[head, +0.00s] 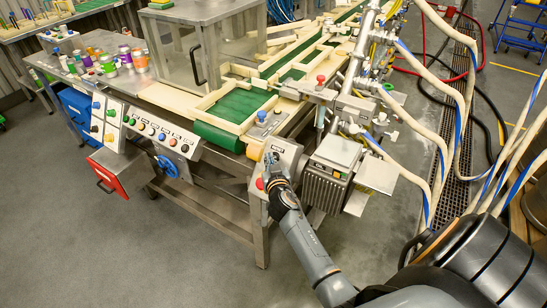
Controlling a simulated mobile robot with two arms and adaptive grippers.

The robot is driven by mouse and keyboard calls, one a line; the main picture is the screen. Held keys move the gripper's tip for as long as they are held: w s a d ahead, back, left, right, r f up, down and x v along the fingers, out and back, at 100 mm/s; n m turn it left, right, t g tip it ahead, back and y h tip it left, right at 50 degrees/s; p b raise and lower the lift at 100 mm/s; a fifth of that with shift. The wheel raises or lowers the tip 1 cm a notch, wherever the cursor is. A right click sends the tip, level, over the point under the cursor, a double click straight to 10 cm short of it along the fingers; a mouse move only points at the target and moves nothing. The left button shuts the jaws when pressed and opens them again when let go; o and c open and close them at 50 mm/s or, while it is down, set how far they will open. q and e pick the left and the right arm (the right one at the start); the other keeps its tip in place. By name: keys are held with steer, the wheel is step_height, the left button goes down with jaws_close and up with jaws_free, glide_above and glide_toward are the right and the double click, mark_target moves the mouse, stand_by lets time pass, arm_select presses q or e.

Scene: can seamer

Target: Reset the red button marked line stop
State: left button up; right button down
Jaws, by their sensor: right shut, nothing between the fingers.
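Several red buttons show, and their labels are too small to read, so I cannot tell which is marked line stop. One red button (260,184) is on the front of the grey box at the conveyor's near end, just left of my right gripper (271,160). Another red knob (320,79) stands higher up beside the conveyor. A small red button (172,142) sits on the sloped control panel (160,133). My right gripper is shut and empty, in front of the grey box. I cannot tell whether it touches the box. My left gripper is not in view.
A yellow button (254,152) and a blue button (262,116) are near my right gripper. A motor housing (326,187) stands just right of my arm. The green conveyor belt (240,104) runs behind. Pale hoses hang at the right. The floor (130,245) at front left is clear.

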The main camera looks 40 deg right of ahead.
steer(key=shift+f, duration=0.1)
steer(key=shift+w+d+f+b, duration=0.15)
steer(key=shift+d+b, duration=0.15)
steer(key=shift+w+d+f+b, duration=0.1)
steer(key=shift+d+f+b, duration=0.15)
steer(key=shift+d+b, duration=0.1)
stand_by(0.8)
steer(key=shift+a, duration=0.1)
steer(key=shift+s+a+r+p, duration=0.25)
steer(key=shift+a+r+p, duration=0.1)
steer(key=shift+a+r, duration=0.15)
steer(key=shift+a, duration=0.1)
stand_by(0.3)
steer(key=shift+s+a+r+p, duration=0.25)
steer(key=shift+a+r+p, duration=0.1)
steer(key=shift+a+r, duration=0.2)
steer(key=shift+s+a+r+p, duration=0.25)
steer(key=shift+a+r+p, duration=0.15)
steer(key=shift+a, duration=0.25)
steer(key=shift+s+a+r+p, duration=0.25)
steer(key=shift+a+r+p, duration=0.05)
steer(key=shift+a+r, duration=0.3)
steer(key=shift+f, duration=0.1)
